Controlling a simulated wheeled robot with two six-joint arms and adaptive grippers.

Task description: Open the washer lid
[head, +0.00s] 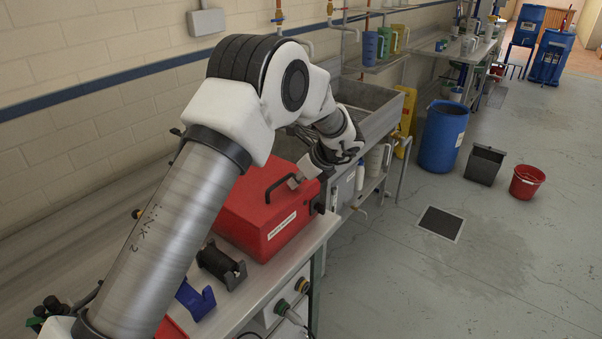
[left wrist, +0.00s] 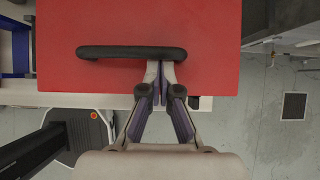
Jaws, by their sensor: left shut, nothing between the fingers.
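The washer lid (head: 262,222) is a red box-shaped cover with a pale label on its front, standing on the bench; it looks closed. A black bar handle (head: 274,188) is fixed on its top. In the left wrist view the red lid (left wrist: 215,75) fills the upper middle, with the handle (left wrist: 125,52) running across it. My left gripper (head: 294,182) is at the right end of the handle. Its fingertips (left wrist: 160,70) are together and empty, close against or just under the bar; I cannot tell whether they touch. My right gripper is not in view.
A black holder (head: 222,265) and a blue holder (head: 195,299) sit on the bench beside the lid. A steel sink (head: 365,110) stands behind it. The brick wall runs along the left.

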